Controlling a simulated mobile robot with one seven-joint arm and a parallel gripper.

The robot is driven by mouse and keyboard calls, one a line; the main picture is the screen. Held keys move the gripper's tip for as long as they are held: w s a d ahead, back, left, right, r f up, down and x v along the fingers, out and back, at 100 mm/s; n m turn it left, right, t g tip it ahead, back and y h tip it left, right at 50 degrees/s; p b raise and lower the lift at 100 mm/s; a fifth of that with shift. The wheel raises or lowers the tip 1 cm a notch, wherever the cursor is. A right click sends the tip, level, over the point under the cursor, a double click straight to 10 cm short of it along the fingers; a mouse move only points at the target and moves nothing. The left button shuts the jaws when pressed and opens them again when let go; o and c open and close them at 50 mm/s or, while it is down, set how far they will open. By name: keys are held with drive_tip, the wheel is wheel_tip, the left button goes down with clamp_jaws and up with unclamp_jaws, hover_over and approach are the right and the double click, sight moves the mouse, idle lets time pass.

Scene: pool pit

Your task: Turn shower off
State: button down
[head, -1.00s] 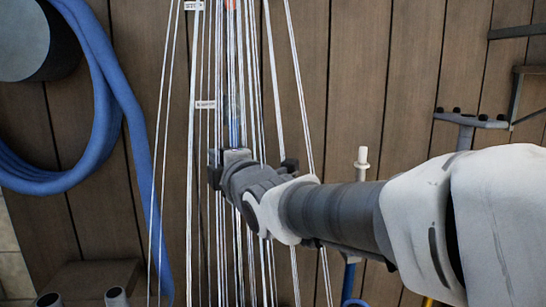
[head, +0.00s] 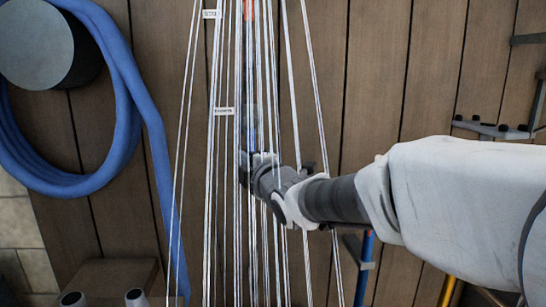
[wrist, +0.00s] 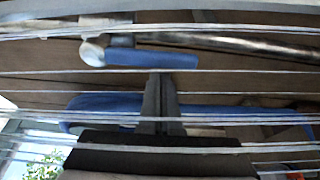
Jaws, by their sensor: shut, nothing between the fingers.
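Thin white streams (head: 212,200), seemingly the shower's water, run down the middle of the head view and across the wrist view (wrist: 60,119). My gripper (head: 246,168) is among these streams, in front of the wooden wall, and its fingertips are partly hidden. In the wrist view its dark fingers (wrist: 160,82) are together and empty. Above them lie a blue piece (wrist: 150,57), a round white knob (wrist: 92,51) and a metal pipe (wrist: 235,43), apart from the fingers in the picture. I cannot tell which part is the shower's control.
A blue hose (head: 125,130) hangs in loops from a dark round drum (head: 48,45) at left. Small white labels (head: 224,111) show behind the streams. A blue-handled pole (head: 365,265) stands below my arm, and a grey bracket (head: 490,128) is at right.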

drive_tip(key=shift+w+d+f+n+b, duration=0.1)
drive_tip(key=shift+d+n+b, duration=0.3)
drive_tip(key=shift+d+n, duration=0.15)
idle(0.4)
drive_tip(key=w+d+r+n+g+h+p, duration=0.1)
drive_tip(key=d+r+n+h+p, duration=0.5)
drive_tip(key=n, duration=0.7)
drive_tip(key=shift+w+d+r+p, duration=0.2)
drive_tip(key=shift+w+d+p, duration=0.15)
drive_tip(key=shift+d+p, duration=0.9)
drive_tip(key=shift+a+n+h+p, duration=0.25)
drive_tip(key=shift+h+p, duration=0.05)
drive_tip(key=shift+h, duration=0.1)
